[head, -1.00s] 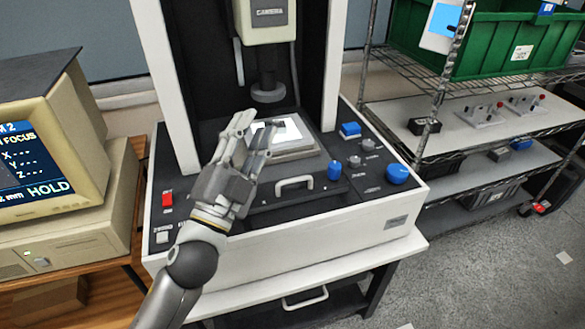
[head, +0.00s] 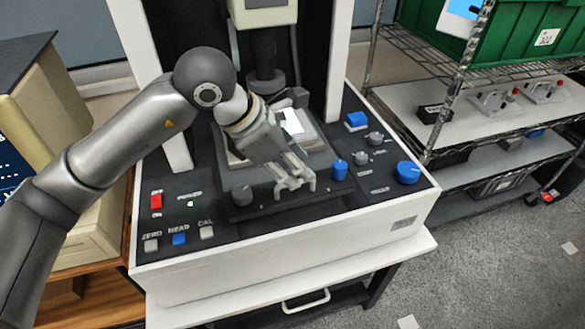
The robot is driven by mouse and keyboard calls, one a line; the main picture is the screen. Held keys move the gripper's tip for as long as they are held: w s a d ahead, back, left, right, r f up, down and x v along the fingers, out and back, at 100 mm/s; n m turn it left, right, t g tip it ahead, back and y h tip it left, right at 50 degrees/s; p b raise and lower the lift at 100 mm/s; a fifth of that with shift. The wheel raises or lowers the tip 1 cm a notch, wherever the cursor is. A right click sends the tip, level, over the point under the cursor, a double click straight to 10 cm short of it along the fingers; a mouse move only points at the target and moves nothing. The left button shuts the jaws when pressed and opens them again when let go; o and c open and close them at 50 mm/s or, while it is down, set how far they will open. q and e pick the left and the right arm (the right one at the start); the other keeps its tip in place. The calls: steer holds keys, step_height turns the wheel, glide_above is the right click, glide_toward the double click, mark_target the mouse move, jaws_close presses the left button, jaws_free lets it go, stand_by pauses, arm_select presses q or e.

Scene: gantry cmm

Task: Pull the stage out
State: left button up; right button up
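The stage (head: 312,139) is a grey plate with a bright white window (head: 293,121), below the machine's column on the dark deck. Its pale handle (head: 309,183) sits at the front of the deck, between a dark knob and a blue knob. My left gripper (head: 293,178) reaches down over the stage, with its fingertips at the handle. The fingers overlap the handle and hide part of it, so I cannot tell whether they are closed on it. The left arm also hides the stage's left part. My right gripper is not in view.
A blue knob (head: 340,169) stands close right of the handle and a dark knob (head: 242,195) close left. A red switch (head: 156,201) and small buttons lie front left. A wire shelf (head: 470,110) with a green bin (head: 520,40) stands right. Grey floor is open at lower right.

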arm_select(q)
steer(key=w+a+t+y, duration=0.1)
steer(key=w+a+y, duration=0.1)
steer(key=w+a, duration=0.1)
steer(key=p+x, duration=0.1)
steer(key=x, duration=0.4)
steer(key=p+x, duration=0.1)
steer(key=x, duration=0.4)
steer(key=shift+s+f+p, duration=0.1)
steer(key=shift+s+p, duration=0.15)
steer(key=shift+p, duration=0.15)
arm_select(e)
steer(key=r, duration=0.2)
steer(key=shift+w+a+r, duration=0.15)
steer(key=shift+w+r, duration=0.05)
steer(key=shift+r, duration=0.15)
arm_select(q)
steer(key=c, duration=0.7)
jaws_close()
